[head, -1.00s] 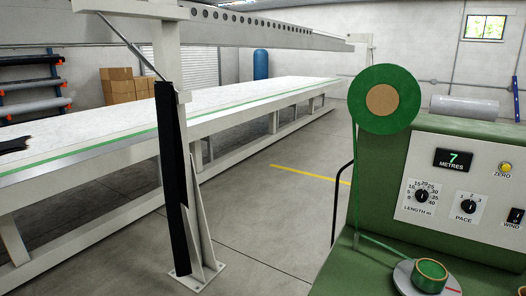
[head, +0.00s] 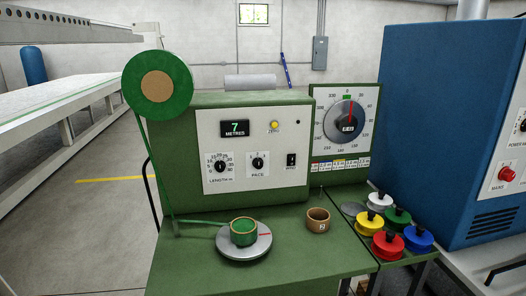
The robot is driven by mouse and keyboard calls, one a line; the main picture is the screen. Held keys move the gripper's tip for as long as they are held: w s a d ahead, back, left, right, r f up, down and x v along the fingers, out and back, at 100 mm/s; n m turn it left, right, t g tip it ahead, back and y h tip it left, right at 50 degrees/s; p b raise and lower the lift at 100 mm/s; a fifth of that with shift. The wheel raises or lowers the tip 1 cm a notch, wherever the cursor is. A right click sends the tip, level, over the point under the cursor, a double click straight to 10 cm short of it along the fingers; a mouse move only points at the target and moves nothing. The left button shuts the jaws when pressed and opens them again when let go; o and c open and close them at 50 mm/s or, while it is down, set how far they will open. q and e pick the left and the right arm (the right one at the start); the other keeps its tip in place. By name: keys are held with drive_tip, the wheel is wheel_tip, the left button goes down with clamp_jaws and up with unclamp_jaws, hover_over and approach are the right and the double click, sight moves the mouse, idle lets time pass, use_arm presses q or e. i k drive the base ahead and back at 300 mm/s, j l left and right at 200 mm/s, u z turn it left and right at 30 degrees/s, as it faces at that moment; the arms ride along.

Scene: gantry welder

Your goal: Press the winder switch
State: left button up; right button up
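The winder switch (head: 291,161) is a small black rocker at the right of the winder's pale front panel, above a label that seems to read WIND. The green winder (head: 240,118) stands in the middle of the head view. Its display (head: 235,128) reads 7 METRES. The LENGTH knob (head: 221,167) and PACE knob (head: 258,163) sit left of the switch. A green tape roll (head: 243,232) rests on the round plate (head: 244,252) below, with tape running to the large reel (head: 157,85). Neither gripper is in view.
A brown ring-shaped core (head: 318,221) stands on the winder's green top. Several coloured spools (head: 388,243) sit to the right. A dial unit (head: 346,117) adjoins the winder, and a blue cabinet (head: 430,110) stands at far right. Open floor (head: 95,225) lies left.

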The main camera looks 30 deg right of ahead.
sight(291, 159)
drive_tip(key=z, duration=0.95)
